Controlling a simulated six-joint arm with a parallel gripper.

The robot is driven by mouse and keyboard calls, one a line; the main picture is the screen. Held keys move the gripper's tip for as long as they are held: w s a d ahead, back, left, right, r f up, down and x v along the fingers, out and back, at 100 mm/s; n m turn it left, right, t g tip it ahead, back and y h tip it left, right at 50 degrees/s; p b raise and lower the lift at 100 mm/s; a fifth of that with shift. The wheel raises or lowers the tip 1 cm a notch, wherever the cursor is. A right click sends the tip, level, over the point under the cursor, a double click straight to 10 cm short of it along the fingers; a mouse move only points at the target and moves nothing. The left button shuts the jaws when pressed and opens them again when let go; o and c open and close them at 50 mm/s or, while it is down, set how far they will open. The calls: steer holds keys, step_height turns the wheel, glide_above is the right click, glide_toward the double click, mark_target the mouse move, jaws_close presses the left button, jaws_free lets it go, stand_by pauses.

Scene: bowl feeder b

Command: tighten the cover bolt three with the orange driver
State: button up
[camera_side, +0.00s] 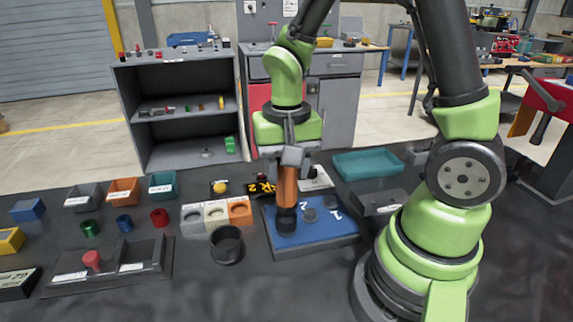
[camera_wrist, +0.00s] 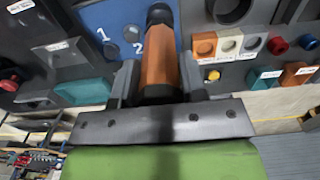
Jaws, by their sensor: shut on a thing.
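The orange driver (camera_side: 287,188) is upright in my gripper (camera_side: 288,165), with its dark socket end down at the near left part of the blue cover (camera_side: 335,228). In the wrist view my gripper (camera_wrist: 158,88) is shut around the driver (camera_wrist: 157,65), one finger on each side. Two dark bolt heads show on the cover, one by the printed 2 (camera_side: 310,215) and one by the printed 1 (camera_side: 330,201). The driver's socket hides whatever is under it, so bolt three and its contact with the socket cannot be seen.
A black round cup (camera_side: 227,247) stands left of the cover. Behind it is a row of grey, white and orange holders (camera_side: 215,217). A teal tray (camera_side: 367,164) and a grey box (camera_side: 378,203) are to the right. Small bins and coloured parts fill the left side.

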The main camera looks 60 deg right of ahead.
steer(key=shift+f, duration=0.9)
stand_by(2.3)
steer(key=shift+r, duration=2.8)
